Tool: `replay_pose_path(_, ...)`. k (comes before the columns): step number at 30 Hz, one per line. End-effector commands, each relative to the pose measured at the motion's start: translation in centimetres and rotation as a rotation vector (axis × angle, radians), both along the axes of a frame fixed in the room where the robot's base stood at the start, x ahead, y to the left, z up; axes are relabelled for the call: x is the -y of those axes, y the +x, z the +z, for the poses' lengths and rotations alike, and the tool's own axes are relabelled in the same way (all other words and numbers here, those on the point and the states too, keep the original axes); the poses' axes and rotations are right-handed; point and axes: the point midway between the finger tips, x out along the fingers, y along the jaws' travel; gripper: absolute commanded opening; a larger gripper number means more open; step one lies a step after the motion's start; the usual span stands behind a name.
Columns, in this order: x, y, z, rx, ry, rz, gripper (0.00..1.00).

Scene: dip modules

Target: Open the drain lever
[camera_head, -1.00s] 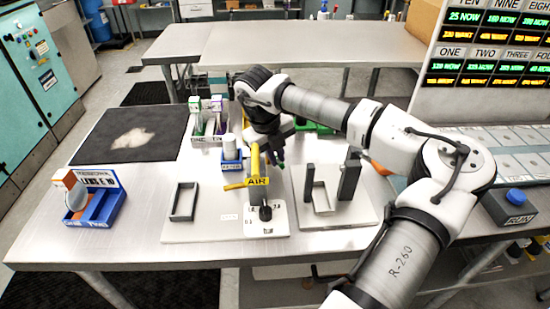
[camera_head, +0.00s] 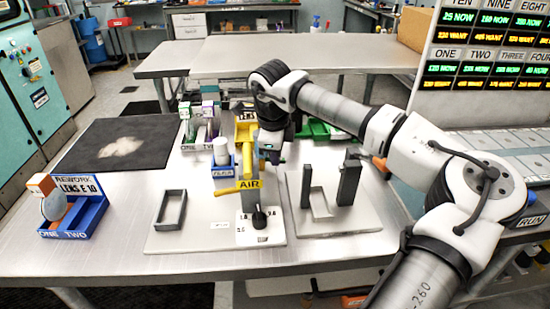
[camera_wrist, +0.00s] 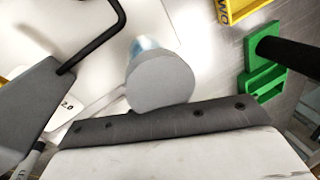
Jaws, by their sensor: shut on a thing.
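A stand with a yellow upright and a yellow AIR label (camera_head: 251,184) is on the pale board in the middle of the table. My gripper (camera_head: 271,152) is at the top of this stand, just right of the yellow upright. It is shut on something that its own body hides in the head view. In the wrist view a pale grey round-ended part (camera_wrist: 161,82) with a bluish clear section lies close ahead. I cannot tell which part is the drain lever.
A black open frame (camera_head: 171,208) stands left of the stand. Grey uprights (camera_head: 348,180) are close on its right. A white bottle in a blue holder (camera_head: 222,174) is just behind. A blue tray (camera_head: 80,212) is at far left; the front table edge is clear.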

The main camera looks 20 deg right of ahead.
Motion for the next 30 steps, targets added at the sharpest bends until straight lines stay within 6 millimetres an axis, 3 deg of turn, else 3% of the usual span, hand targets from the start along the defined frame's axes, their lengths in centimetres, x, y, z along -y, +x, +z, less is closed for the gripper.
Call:
replay_pose_path(9, 0.12, 0.39, 0.07, 0.002, 0.0, 0.11, 0.0)
replay_pose_path(24, 0.12, 0.48, 0.1, 0.003, 0.0, 0.131, 0.0)
replay_pose_path(25, 0.12, 0.48, 0.1, 0.003, 0.0, 0.131, 0.12)
replay_pose_path(30, 0.13, 0.46, 0.07, 0.001, 0.0, 0.13, 0.32)
